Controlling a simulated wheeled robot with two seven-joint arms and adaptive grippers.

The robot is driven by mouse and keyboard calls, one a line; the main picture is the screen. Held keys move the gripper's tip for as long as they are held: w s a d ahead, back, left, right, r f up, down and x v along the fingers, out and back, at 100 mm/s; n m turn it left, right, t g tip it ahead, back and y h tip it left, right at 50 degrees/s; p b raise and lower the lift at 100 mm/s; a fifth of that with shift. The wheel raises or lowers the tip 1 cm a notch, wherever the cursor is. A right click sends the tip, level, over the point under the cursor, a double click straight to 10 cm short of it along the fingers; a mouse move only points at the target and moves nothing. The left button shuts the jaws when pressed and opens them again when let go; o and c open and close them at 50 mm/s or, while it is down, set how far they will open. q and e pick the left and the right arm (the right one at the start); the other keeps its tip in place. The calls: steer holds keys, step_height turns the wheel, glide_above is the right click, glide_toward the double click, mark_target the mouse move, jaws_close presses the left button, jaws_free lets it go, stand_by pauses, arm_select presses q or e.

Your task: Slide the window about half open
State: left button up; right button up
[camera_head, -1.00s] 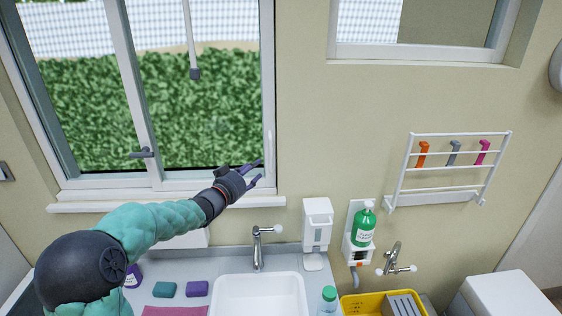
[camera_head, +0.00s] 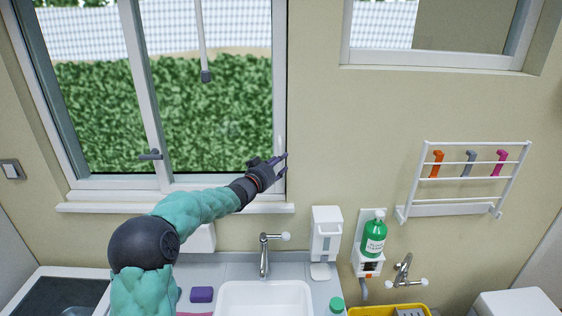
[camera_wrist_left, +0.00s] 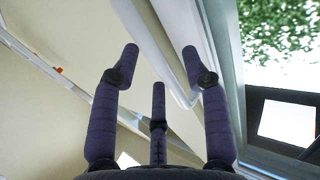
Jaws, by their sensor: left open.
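The window (camera_head: 164,184) has a white frame and fills the upper left of the head view; green hedge shows through its glass. A slim white pull handle (camera_head: 280,146) stands upright on the right sash edge; it also shows as a white bar (camera_wrist_left: 176,52) in the left wrist view. My left gripper (camera_head: 282,164) is at this right edge, by the handle's lower end. In the left wrist view its three dark fingers (camera_wrist_left: 160,72) are spread, with the bar passing behind and between them. I cannot tell whether they touch it. My right gripper is not in view.
Below the window are a white sill (camera_head: 100,207), a sink (camera_head: 262,287) and a tap (camera_head: 264,258). A dispenser (camera_head: 326,232), a green bottle (camera_head: 374,238) and a wall rack (camera_head: 465,180) are to the right. A dark lever (camera_head: 150,155) sits on the middle upright.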

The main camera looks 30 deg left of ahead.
arm_select(q)
steer(key=shift+w, duration=0.75)
jaws_close()
